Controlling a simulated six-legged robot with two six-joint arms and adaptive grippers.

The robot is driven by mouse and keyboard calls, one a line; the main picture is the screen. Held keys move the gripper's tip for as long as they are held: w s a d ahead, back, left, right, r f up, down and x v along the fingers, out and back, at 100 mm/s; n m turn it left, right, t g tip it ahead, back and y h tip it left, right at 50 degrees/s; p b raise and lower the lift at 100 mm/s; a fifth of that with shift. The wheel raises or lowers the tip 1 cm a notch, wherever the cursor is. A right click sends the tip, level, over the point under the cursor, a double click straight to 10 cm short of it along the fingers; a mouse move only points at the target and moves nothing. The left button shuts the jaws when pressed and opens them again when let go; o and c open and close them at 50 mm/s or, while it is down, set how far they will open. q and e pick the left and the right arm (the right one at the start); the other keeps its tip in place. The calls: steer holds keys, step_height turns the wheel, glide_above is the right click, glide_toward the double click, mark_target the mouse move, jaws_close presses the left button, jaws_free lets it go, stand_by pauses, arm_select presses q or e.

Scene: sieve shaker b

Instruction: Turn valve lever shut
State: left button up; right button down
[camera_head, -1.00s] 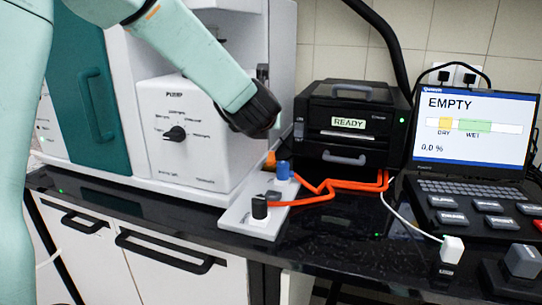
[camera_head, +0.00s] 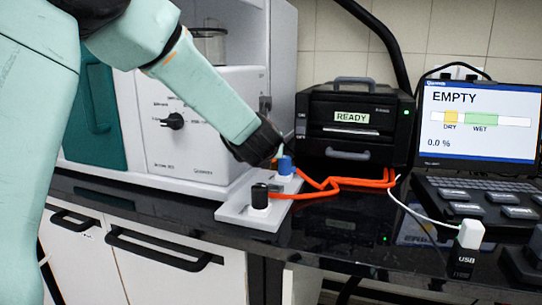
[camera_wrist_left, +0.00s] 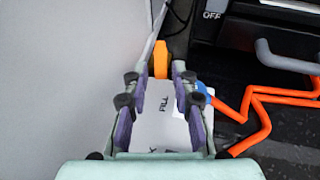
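An orange lever (camera_wrist_left: 161,60) stands upright over a white plate marked FILL in the left wrist view. I take it to be the valve lever. My left gripper (camera_wrist_left: 160,78) is open, with its two fingers apart on either side of the lever's near end; I cannot tell whether either finger touches it. In the head view, my left gripper (camera_head: 279,155) is low over the back of the white plate (camera_head: 238,213), close to a blue-capped fitting (camera_head: 285,166), and largely hides the lever. My right gripper is not in view.
A black-capped fitting (camera_head: 259,196) stands at the plate's front. Orange tubing (camera_head: 340,183) runs right toward a black READY unit (camera_head: 350,125). A white pump box (camera_head: 195,145) is left of the gripper. A laptop (camera_head: 477,120) reading EMPTY 0.0 % and a USB plug (camera_head: 471,234) are to the right.

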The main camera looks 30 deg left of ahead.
arm_select(q)
steer(key=shift+x, duration=3.15)
steer(key=shift+f, duration=0.15)
steer(key=shift+d, duration=0.1)
steer(key=shift+c, duration=0.4)
jaws_close()
